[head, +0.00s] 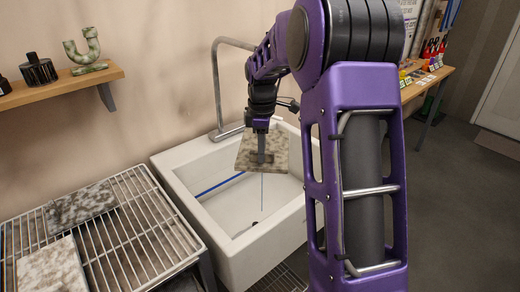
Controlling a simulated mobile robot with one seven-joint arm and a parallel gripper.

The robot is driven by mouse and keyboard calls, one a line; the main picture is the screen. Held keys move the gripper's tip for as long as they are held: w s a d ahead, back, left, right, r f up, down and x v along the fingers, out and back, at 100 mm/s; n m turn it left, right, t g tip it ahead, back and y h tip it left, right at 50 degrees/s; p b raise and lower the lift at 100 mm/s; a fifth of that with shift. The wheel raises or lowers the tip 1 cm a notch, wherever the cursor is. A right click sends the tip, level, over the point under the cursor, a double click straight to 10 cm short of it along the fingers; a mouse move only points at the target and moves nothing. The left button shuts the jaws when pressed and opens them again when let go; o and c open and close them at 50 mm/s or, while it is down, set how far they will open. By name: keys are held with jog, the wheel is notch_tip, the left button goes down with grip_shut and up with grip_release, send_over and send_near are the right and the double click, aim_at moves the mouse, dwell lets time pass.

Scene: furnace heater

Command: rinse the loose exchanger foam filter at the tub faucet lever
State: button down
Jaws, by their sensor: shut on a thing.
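My gripper (262,150) is shut on a speckled grey-beige foam filter (247,155), a flat square pad. It holds the pad tilted above the open white tub (176,168), apart from the tub floor. The tall grey faucet pipe (216,88) rises at the tub's back edge, behind and left of the pad. I cannot make out the faucet lever clearly; my arm and gripper cover part of that area. A thin pale vertical line (262,192) shows below the pad; I cannot tell whether it is water.
A wire rack (135,220) stands left of the tub, with a darker speckled pad (82,205) and a lighter one (52,268) on it. A wall shelf (60,86) holds a U-shaped pipe (85,52). A bench (428,84) with bottles stands at the back right. Open floor lies right.

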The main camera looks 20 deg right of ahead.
jog(key=shift+a, duration=0.1)
jog(key=shift+w+a, duration=0.1)
jog(key=shift+a, duration=0.4)
jog(key=shift+d, duration=0.1)
jog(key=shift+d+p, duration=0.3)
jog(key=shift+d, duration=0.25)
jog(key=s, duration=0.2)
jog(key=s+a+b, duration=0.1)
jog(key=s, duration=0.2)
jog(key=s+b, duration=0.1)
jog(key=s, duration=0.2)
jog(key=shift+a, duration=0.2)
dwell(0.4)
jog(key=shift+s, duration=0.1)
dwell(1.1)
